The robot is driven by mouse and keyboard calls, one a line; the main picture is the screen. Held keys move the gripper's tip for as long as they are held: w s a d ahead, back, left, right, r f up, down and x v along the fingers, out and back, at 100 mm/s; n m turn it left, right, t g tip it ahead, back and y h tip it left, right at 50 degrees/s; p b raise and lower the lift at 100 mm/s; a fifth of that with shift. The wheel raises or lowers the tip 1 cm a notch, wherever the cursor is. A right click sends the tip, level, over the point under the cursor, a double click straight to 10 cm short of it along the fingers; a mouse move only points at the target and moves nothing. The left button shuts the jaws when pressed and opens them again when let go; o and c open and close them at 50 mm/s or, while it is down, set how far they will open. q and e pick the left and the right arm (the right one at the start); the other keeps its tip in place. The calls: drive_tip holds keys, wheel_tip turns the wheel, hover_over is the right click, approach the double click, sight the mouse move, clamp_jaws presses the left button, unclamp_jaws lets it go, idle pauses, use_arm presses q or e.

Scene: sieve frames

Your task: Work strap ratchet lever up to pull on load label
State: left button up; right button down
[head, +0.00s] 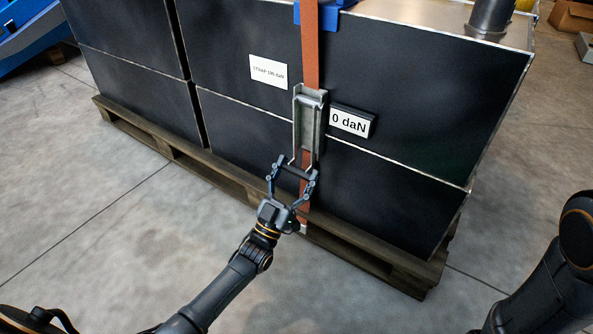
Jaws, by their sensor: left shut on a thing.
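A grey metal ratchet (309,125) sits on an orange strap (310,45) that runs down the front of a dark crate stack. Its lever lies downward along the strap. My left gripper (293,168) is at the lever's lower end, shut on it, with a finger on each side. The fingers partly cover the grip and the strap behind. A display box (350,122) right of the ratchet reads "0 daN". A white label (268,72) on the upper left crate has small print, seemingly a strap value in daN. My right gripper is out of view.
The dark crates (420,90) stand on a wooden pallet (225,183). A blue corner guard (337,14) sits under the strap at the top edge. My right arm shows at lower right. The concrete floor (110,215) in front is clear.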

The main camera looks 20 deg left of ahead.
use_arm(q)
drive_tip(key=o, duration=1.5)
drive_tip(key=shift+d+f, duration=0.15)
drive_tip(key=shift+f, duration=0.45)
drive_tip(key=shift+o, duration=1)
drive_tip(key=shift+r, duration=0.25)
drive_tip(key=s+a+f, duration=0.1)
drive_tip(key=s+a, duration=0.1)
drive_tip(key=s, duration=0.5)
drive_tip(key=s+a+f, duration=0.2)
drive_tip(key=s, duration=0.6)
drive_tip(key=shift+s+a, duration=0.15)
drive_tip(key=shift+s, duration=0.05)
